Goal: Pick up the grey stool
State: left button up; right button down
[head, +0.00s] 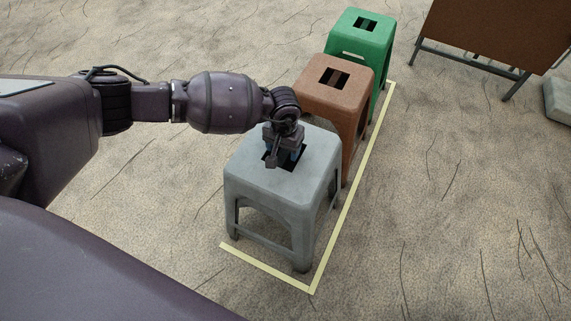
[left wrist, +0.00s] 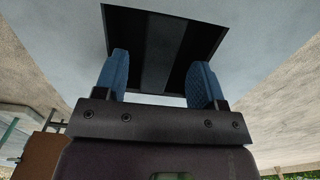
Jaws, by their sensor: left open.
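The grey stool (head: 312,165) stands upright at the near end of a row of stools in the head view. Its seat has a dark rectangular slot with a bar across the middle. My left gripper (head: 284,158) is over the slot in the seat. In the left wrist view the seat (left wrist: 265,30) fills the top, and the two blue fingers of my left gripper (left wrist: 160,75) are apart, on either side of the bar (left wrist: 162,45). I cannot tell whether the fingertips are inside the slot or touch the bar. My right gripper is not in view.
A brown stool (head: 345,88) and a green stool (head: 372,36) stand behind the grey one in a line. Yellow tape (head: 352,208) on the cracked clay floor (head: 450,215) runs along their right and front. A brown board-like table (head: 490,30) stands at the top right.

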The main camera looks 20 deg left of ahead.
pick_arm(q)
notch_tip(320, 180, down, 5)
jog(key=shift+d+f+b, duration=0.1)
jog(key=shift+b, duration=0.8)
jog(key=shift+r, duration=0.2)
jog(key=shift+w, duration=0.1)
grip_shut()
